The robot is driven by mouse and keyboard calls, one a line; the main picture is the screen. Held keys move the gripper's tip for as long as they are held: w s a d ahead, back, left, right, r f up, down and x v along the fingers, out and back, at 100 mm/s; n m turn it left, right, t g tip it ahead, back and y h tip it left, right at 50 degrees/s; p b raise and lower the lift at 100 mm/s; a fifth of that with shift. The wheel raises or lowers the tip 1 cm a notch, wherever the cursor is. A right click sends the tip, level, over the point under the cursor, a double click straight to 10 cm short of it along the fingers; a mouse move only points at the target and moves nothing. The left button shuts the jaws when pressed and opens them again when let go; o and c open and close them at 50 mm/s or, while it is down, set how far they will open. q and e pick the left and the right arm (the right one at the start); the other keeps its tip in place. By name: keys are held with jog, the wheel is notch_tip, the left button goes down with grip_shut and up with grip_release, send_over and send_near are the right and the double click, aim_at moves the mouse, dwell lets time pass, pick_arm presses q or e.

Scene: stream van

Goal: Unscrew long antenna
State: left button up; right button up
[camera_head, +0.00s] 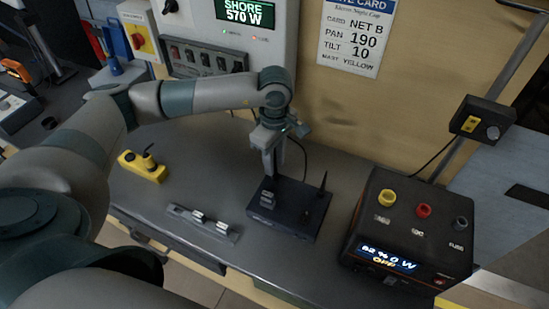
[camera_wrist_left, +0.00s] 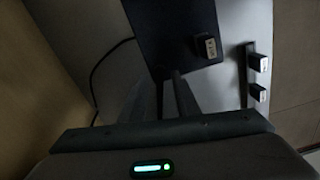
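A flat dark box (camera_head: 300,222) lies on the grey counter, and a short black antenna (camera_head: 322,187) stands at its right back corner. My left gripper (camera_head: 273,172) points down at the box's left back part. A dark upright shape shows between and behind its fingers; I cannot tell whether this is the long antenna or a finger. In the left wrist view, the two fingers (camera_wrist_left: 163,78) show a narrow gap beside the dark box (camera_wrist_left: 165,28). Whether they grip anything in that gap is too dark to tell. My right gripper is out of view.
A small grey plug (camera_head: 267,199) sits at the box's left edge. A strip with two plugs (camera_head: 203,221) lies to the left, a yellow block (camera_head: 143,168) farther left. A black power unit (camera_head: 425,235) stands on the right. A cable runs behind the box.

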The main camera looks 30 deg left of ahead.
pick_arm(q)
jog(key=shift+f, duration=0.1)
jog(key=shift+c, duration=0.2)
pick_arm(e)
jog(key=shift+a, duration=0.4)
pick_arm(q)
grip_shut()
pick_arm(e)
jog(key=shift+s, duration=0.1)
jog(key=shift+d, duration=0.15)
pick_arm(q)
jog(key=shift+n, duration=0.3)
jog(key=shift+n+b, duration=0.35)
jog(key=shift+n, duration=1.35)
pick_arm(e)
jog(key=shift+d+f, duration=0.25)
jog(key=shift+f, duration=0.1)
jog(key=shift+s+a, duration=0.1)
